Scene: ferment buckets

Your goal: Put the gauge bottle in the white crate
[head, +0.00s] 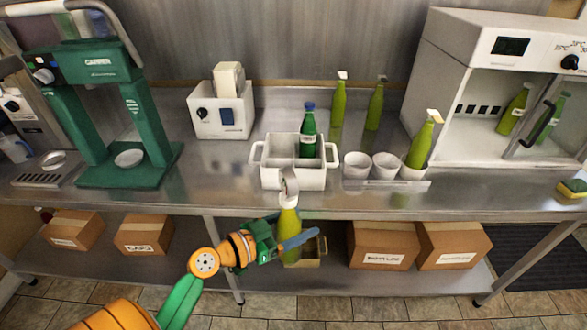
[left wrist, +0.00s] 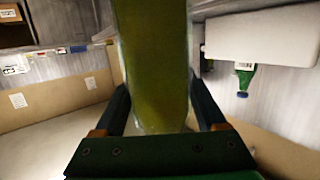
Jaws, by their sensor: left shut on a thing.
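My left gripper (head: 283,240) is shut on a yellow-green bottle with a pale fitting at its top, the gauge bottle (head: 289,222). It holds the bottle about upright, in front of the counter's front edge and below the white crate (head: 293,182). The bottle's top overlaps the crate's front wall in the head view. The crate has two handles and a divider. A dark green bottle with a blue cap (head: 308,135) stands in its right compartment; the left one looks empty. My right gripper is not in view.
White cups (head: 357,165) and a yellow-green bottle (head: 421,145) stand right of the crate. A white dispenser box (head: 221,112) stands behind it to the left. Cardboard boxes (head: 384,245) sit on the lower shelf.

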